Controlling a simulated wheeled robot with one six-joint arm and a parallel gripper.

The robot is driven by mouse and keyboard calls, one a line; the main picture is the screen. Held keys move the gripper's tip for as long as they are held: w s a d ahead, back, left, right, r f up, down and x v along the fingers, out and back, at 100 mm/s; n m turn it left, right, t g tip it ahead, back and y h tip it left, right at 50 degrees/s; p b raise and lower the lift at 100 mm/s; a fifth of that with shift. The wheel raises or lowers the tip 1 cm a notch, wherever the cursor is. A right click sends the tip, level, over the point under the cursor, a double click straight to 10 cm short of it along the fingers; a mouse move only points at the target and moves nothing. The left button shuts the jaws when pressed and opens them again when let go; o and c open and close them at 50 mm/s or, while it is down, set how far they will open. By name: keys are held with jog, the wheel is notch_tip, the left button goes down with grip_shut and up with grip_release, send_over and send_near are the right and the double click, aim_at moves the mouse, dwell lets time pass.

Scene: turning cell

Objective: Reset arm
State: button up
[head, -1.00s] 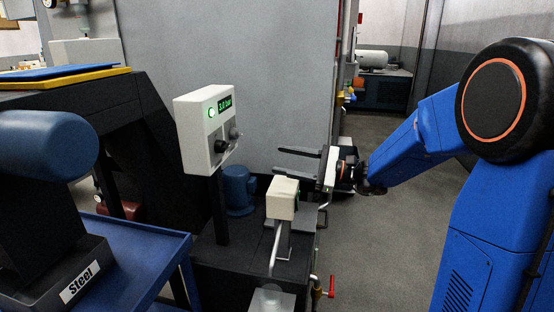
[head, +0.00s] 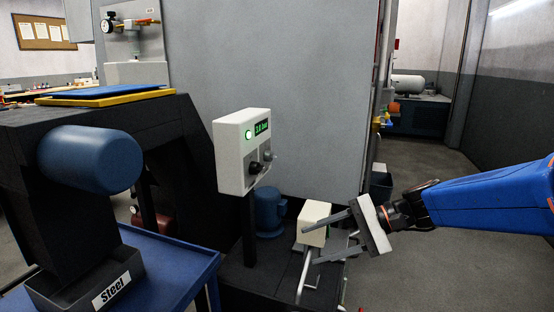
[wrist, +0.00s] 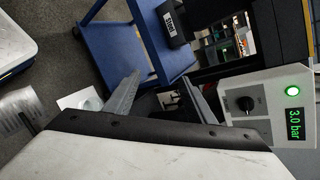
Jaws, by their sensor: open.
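My gripper (head: 332,236) is at the lower right of the head view, at the end of my blue arm. Its two grey fingers are apart and point left, beside a cream block-shaped head (head: 314,223) on a grey stand; I cannot tell whether they touch it. Nothing shows between the fingers. In the wrist view the fingers (wrist: 163,96) are spread, with the cart and control box beyond them.
A white control box (head: 243,150) with a lit green light and a pressure display stands left of my gripper; the wrist view reads 3.0 bar. A blue cart (head: 185,268) carries a bin marked Steel (head: 112,290). Open floor (head: 400,280) lies to the right.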

jog(key=s+d+f+n+h, duration=0.2)
jog(key=s+d+f+h, duration=0.1)
jog(key=s, duration=0.3)
jog(key=s+d+f+n+h, duration=0.3)
jog(key=s+d, duration=0.1)
jog(key=s, duration=0.1)
jog(key=s+d+f+n+t+h, duration=0.1)
jog(key=s+d+n+t+h, duration=0.2)
jog(key=d, duration=0.8)
jog(key=s+h, duration=0.2)
jog(key=h, duration=0.1)
jog(key=shift+d+n+h, duration=0.3)
jog(key=shift+n, duration=0.1)
jog(key=shift+a, duration=0.1)
